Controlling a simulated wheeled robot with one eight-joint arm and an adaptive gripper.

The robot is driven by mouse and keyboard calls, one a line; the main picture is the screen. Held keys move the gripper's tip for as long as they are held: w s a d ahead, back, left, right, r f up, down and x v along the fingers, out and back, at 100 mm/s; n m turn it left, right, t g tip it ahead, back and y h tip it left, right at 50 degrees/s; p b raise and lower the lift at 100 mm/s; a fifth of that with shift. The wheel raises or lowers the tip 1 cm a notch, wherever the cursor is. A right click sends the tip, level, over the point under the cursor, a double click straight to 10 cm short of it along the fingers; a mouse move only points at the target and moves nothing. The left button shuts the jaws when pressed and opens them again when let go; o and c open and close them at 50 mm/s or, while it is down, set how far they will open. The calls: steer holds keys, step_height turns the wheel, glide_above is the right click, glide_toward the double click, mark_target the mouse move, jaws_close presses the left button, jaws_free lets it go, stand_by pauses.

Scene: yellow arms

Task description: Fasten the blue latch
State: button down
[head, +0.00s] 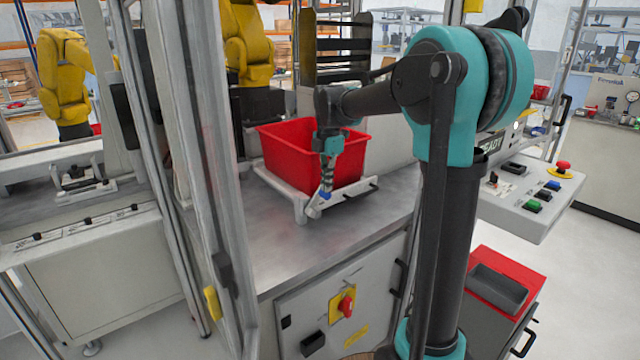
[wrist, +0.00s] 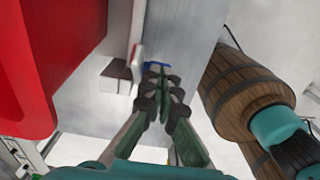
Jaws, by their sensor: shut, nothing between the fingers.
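The blue latch (head: 325,195) is a small blue piece at the front corner of the light grey tray (head: 290,196) that holds the red bin (head: 285,160). In the wrist view a bit of the blue latch (wrist: 156,65) shows just past my fingertips, which hide most of it. My gripper (head: 327,184) points down at that corner, in front of the red bin. In the wrist view my gripper (wrist: 162,76) has its fingers together with nothing between them. I cannot tell whether the fingertips touch the latch.
The metal table (head: 360,225) is clear around the tray's front. The frame post (head: 215,180) stands to the left. A control panel with buttons (head: 540,195) is on the right, and a red switch (head: 346,305) is on the cabinet front below. Yellow arms (head: 245,45) stand behind.

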steer(key=w+d+f, duration=0.2)
steer(key=d+f, duration=0.2)
steer(key=f, duration=0.1)
steer(key=shift+w+f, duration=0.3)
steer(key=shift+w, duration=0.05)
steer(key=shift+d+f, duration=0.1)
steer(key=shift+f, duration=0.15)
stand_by(0.8)
stand_by(0.3)
